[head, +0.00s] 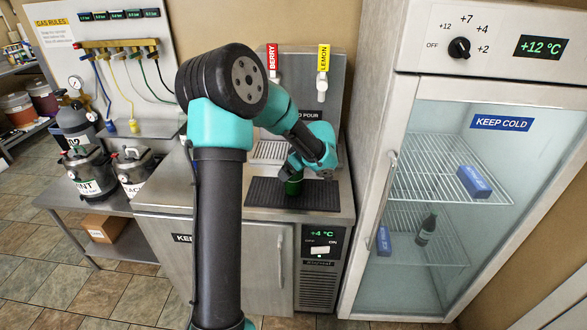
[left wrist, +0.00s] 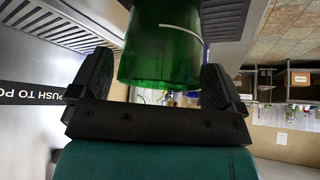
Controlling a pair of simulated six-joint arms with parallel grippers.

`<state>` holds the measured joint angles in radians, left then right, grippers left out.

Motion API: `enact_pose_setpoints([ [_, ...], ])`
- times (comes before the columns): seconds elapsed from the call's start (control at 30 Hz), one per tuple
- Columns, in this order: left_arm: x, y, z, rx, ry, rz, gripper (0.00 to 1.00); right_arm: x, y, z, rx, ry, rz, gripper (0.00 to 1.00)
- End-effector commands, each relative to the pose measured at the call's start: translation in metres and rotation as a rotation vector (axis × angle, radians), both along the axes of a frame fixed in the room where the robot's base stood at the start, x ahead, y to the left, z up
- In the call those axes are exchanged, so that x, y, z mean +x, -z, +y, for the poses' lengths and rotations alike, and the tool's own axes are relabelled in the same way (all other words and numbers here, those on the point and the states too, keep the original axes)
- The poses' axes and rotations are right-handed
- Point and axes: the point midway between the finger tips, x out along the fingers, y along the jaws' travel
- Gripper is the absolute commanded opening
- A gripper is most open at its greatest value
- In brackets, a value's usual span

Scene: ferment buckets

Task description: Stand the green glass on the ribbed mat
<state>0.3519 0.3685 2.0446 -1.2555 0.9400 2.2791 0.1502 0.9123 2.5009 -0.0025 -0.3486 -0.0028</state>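The green glass (head: 293,187) is in the head view, over the dark ribbed mat (head: 262,192) on the counter under the taps. My left gripper (head: 297,172) has come down on it from above and behind. In the left wrist view, the green glass (left wrist: 163,52) fills the space between the two black fingers of my left gripper (left wrist: 160,75), which look closed against its sides. The glass looks roughly upright. Its base is low at the mat, but I cannot tell whether it touches. My right gripper is not in view.
The red BERRY tap (head: 273,58) and yellow LEMON tap (head: 323,60) hang behind the mat. A tall glass-door fridge (head: 480,190) stands close on the right. Metal kegs (head: 88,168) stand on the left bench. The mat's left part is clear.

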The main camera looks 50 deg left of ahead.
Motion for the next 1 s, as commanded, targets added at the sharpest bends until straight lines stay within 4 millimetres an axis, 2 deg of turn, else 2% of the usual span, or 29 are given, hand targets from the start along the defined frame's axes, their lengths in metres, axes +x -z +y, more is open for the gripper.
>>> enact_pose_setpoints([
  [0.27, 0.000, 0.000, 0.000, 0.000, 0.000, 0.000, 1.00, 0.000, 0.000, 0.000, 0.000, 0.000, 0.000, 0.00],
  [0.47, 0.001, -0.009, -0.004, 0.000, 0.000, -0.002, 1.00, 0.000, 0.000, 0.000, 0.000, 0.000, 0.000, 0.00],
  [0.67, 0.003, -0.034, -0.019, 0.002, 0.001, -0.004, 1.00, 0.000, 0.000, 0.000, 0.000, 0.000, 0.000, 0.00],
  [1.0, 0.008, -0.086, -0.053, 0.000, 0.002, -0.003, 1.00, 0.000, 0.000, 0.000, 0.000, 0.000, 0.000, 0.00],
])
